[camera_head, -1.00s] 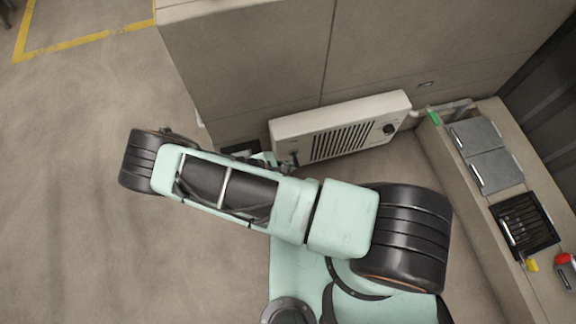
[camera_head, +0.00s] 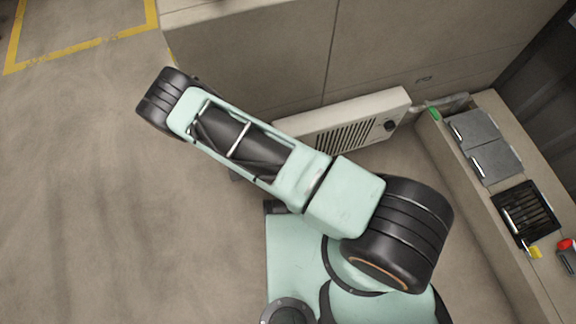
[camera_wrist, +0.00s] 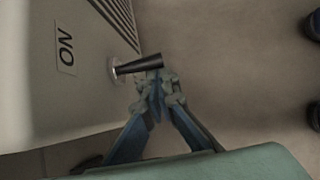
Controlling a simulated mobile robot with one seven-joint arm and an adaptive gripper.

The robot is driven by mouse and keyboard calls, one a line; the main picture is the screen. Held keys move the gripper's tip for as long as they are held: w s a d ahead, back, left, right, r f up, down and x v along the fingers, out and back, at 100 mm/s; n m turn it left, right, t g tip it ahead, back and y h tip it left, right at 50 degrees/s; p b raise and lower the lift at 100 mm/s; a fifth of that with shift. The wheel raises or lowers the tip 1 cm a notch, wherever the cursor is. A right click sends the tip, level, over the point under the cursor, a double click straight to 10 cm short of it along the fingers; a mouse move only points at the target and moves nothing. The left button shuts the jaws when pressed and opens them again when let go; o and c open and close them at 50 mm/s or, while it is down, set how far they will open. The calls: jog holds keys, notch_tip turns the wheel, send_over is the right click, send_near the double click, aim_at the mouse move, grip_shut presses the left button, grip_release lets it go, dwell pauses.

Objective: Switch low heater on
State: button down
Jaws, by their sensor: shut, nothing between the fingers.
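The low heater (camera_head: 350,125) is a pale box with a dark slotted grille, low against the wall in the head view. In the wrist view the heater face (camera_wrist: 60,105) fills the left side, with a label bearing the letters O and N (camera_wrist: 66,48). The switch is a black lever (camera_wrist: 142,65) on a round metal base, sticking out to the right. My gripper (camera_wrist: 160,78) is shut and empty, its fingertips right at the lever's outer end. I cannot tell whether they touch it.
A dark knob (camera_head: 390,125) sits at the heater's right end. A ledge at right carries grey panels (camera_head: 485,145), a black slotted tray (camera_head: 526,213) and small red and yellow items. The floor (camera_head: 70,200) at left is clear.

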jog(key=shift+w+r+g, duration=0.1)
jog(key=shift+r+g, duration=0.2)
jog(key=shift+r, duration=0.3)
jog(key=shift+d+r+p, duration=0.1)
jog(key=shift+r+p, duration=0.35)
jog(key=shift+r, duration=0.4)
jog(key=shift+d, duration=0.1)
notch_tip(320, 180, down, 4)
jog(key=s+a+b, duration=0.1)
jog(key=a+b, duration=0.1)
jog(key=b, duration=0.2)
jog(key=p+v, duration=0.1)
jog(key=v, duration=0.2)
jog(key=w+p+v, duration=0.1)
jog(key=v, duration=0.3)
jog(key=a+p+v, duration=0.1)
jog(key=v, duration=0.2)
jog(key=shift+w+a+p, duration=0.2)
jog(key=shift+w+p, duration=0.1)
jog(key=shift+p, duration=0.05)
